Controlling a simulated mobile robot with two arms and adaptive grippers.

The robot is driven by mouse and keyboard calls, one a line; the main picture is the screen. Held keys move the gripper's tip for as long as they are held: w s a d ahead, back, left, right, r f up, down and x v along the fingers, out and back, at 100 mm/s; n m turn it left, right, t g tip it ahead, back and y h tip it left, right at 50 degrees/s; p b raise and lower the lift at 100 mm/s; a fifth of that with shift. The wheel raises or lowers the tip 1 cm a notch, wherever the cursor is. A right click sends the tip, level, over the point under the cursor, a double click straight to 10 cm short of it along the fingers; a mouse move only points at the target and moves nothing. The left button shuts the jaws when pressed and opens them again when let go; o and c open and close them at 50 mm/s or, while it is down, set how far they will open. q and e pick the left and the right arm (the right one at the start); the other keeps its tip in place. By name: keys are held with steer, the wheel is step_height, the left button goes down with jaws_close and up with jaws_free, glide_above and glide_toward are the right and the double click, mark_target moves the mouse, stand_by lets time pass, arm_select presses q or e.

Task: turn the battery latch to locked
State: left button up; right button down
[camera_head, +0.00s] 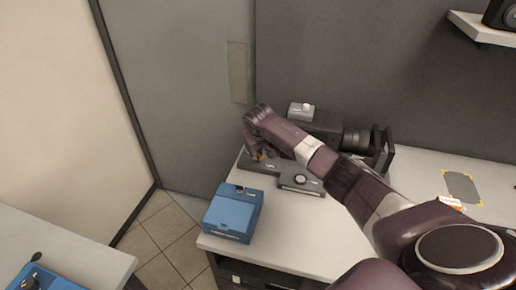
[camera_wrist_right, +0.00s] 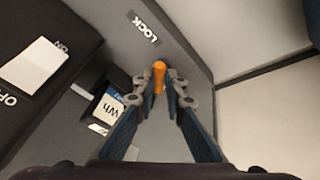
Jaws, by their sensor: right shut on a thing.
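The battery latch (camera_wrist_right: 158,76) is a small orange lever, seen in the right wrist view between my right fingertips, just below a "LOCK" label (camera_wrist_right: 144,28). My right gripper (camera_wrist_right: 160,88) is shut on it. In the head view my right gripper (camera_head: 258,154) is at the left end of the dark grey base plate (camera_head: 262,168), with a bit of orange at its tips. A black camera (camera_head: 325,128) sits behind my right arm. How far the latch is turned is not clear. My left gripper is out of view.
A blue box (camera_head: 233,212) stands at the table's front left corner. A second table (camera_head: 60,245) is at the lower left, across a tiled floor gap. A grey pad with yellow corners (camera_head: 462,187) lies on the right. A wall shelf (camera_head: 485,28) is at the upper right.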

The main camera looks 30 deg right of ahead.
steer(key=m+h, duration=0.1)
steer(key=m, duration=0.2)
steer(key=shift+w+a+g, duration=0.1)
steer(key=shift+g, duration=0.3)
steer(key=shift+w+m, duration=0.1)
steer(key=shift+m, duration=0.7)
steer(key=m+g+h+b, duration=0.1)
steer(key=m+b, duration=0.2)
steer(key=shift+g, duration=0.3)
steer(key=shift+m+g+b, duration=0.3)
steer(key=shift+m+b, duration=0.3)
steer(key=shift+r, duration=0.1)
steer(key=c, duration=2)
jaws_free()
